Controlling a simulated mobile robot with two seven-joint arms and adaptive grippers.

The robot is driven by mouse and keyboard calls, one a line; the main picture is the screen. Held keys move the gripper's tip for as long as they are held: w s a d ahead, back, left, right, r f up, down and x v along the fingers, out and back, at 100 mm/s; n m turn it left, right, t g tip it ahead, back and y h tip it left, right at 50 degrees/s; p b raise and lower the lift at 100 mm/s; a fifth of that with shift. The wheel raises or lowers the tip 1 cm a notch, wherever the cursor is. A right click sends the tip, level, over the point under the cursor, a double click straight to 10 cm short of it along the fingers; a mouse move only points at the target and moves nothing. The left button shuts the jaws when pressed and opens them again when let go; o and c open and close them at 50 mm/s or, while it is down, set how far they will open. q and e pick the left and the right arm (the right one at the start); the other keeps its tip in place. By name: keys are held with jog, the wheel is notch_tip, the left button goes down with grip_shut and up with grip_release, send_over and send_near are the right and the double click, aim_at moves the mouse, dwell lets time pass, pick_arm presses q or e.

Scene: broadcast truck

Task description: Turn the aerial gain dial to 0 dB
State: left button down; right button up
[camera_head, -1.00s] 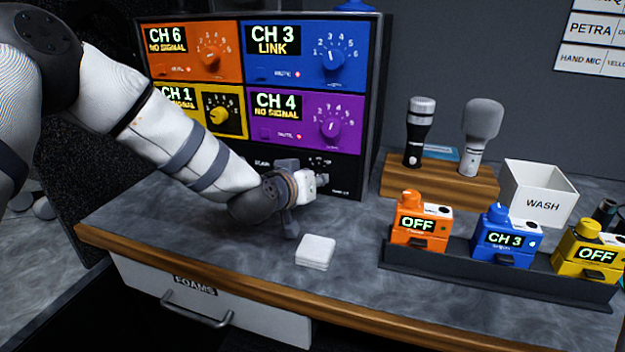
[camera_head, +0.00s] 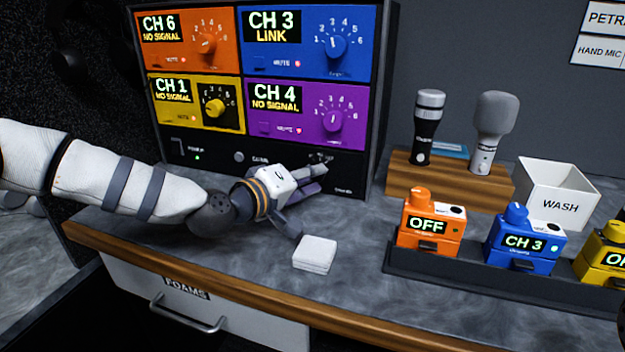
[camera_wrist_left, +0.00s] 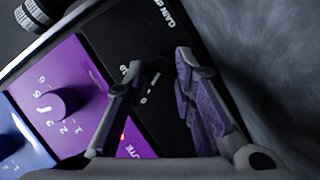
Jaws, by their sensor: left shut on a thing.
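The aerial gain dial sits low on the black bottom panel (camera_head: 215,154) of the rack, at its right part. In the head view my left gripper (camera_head: 321,175) covers most of it; only small parts of its scale show above the fingers. In the left wrist view the gripper (camera_wrist_left: 158,70) has its fingers on both sides of the dark dial, shut on it.
Orange, blue, yellow and purple channel modules (camera_head: 310,112) with knobs sit just above. A stack of white squares (camera_head: 314,254) lies on the counter (camera_head: 350,285) below the gripper. Packs in a dark tray (camera_head: 470,280), microphones on a wooden stand (camera_head: 400,184) and a WASH box (camera_head: 556,193) stand right.

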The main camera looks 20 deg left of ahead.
pick_arm(q)
jog(key=shift+f+n, duration=0.15)
jog(key=shift+n, duration=0.25)
pick_arm(e)
jog(key=shift+s+f, duration=0.35)
jog(key=shift+f, duration=0.05)
pick_arm(q)
jog(key=c, duration=1.3)
grip_release()
jog(key=v, duration=1.1)
jog(key=shift+a, duration=0.25)
jog(key=shift+s+a, duration=0.1)
jog(key=shift+s, duration=0.35)
